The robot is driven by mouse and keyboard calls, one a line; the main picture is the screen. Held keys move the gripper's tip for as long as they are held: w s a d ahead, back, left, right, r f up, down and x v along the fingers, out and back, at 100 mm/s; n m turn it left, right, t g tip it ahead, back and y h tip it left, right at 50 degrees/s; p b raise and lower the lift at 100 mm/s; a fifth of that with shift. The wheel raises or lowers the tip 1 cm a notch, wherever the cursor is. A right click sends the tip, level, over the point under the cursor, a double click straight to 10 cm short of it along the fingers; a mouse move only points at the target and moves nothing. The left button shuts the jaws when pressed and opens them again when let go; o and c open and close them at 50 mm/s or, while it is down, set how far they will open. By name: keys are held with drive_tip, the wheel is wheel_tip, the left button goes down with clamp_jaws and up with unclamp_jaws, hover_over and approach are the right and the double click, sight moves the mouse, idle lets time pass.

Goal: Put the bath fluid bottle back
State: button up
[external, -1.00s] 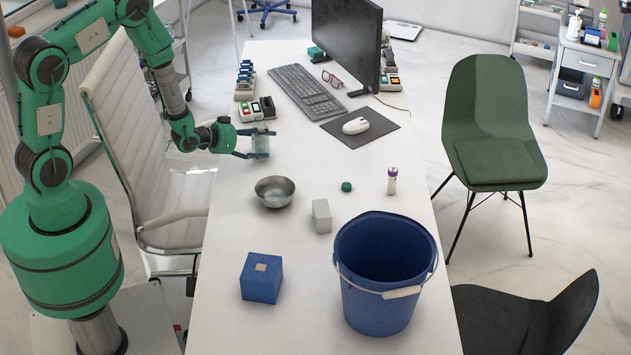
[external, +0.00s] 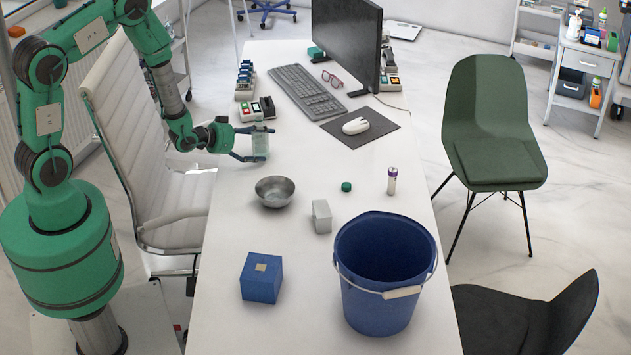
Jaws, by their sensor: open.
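A pale, translucent bottle-like container (external: 261,148) is at the left part of the white table, and it looks like the bath fluid bottle, though no label can be read. My gripper (external: 262,144) is around it, with one finger behind and one in front. The fingers are open; whether either touches the container is too small to tell. Whether its base rests on the table is also unclear. A small green cap (external: 346,187) lies on the table to the right. A small white vial with a purple top (external: 391,181) stands further right.
A metal bowl (external: 275,192), grey block (external: 321,216), blue box (external: 262,278) and blue bucket (external: 364,300) stand on the nearer table (external: 225,325). Behind my gripper are small boxes (external: 257,108), a keyboard (external: 307,92), a mouse (external: 355,126) and a monitor (external: 345,40).

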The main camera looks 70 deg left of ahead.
drive_tip(key=p+v, duration=0.1)
drive_tip(key=v, duration=1)
drive_tip(key=shift+p, duration=0.4)
drive_tip(key=shift+s, duration=0.15)
drive_tip(key=d+r+m+g, duration=0.1)
drive_tip(key=d+r+g, duration=0.15)
drive_tip(key=r, duration=0.95)
drive_tip(key=d+r+g, duration=0.1)
drive_tip(key=d+r, duration=0.3)
drive_tip(key=r, duration=0.7)
drive_tip(key=s+d+r+g, duration=0.1)
drive_tip(key=s+d+r, duration=0.4)
drive_tip(key=s, duration=0.4)
drive_tip(key=s+d+r+g+h, duration=0.1)
drive_tip(key=s+d+r, duration=0.4)
drive_tip(key=s, duration=0.4)
drive_tip(key=s+d+r+g, duration=0.2)
drive_tip(key=s+d+r, duration=0.3)
drive_tip(key=s, duration=0.5)
drive_tip(key=shift+r+m+h, duration=0.2)
drive_tip(key=shift+m+h, duration=0.2)
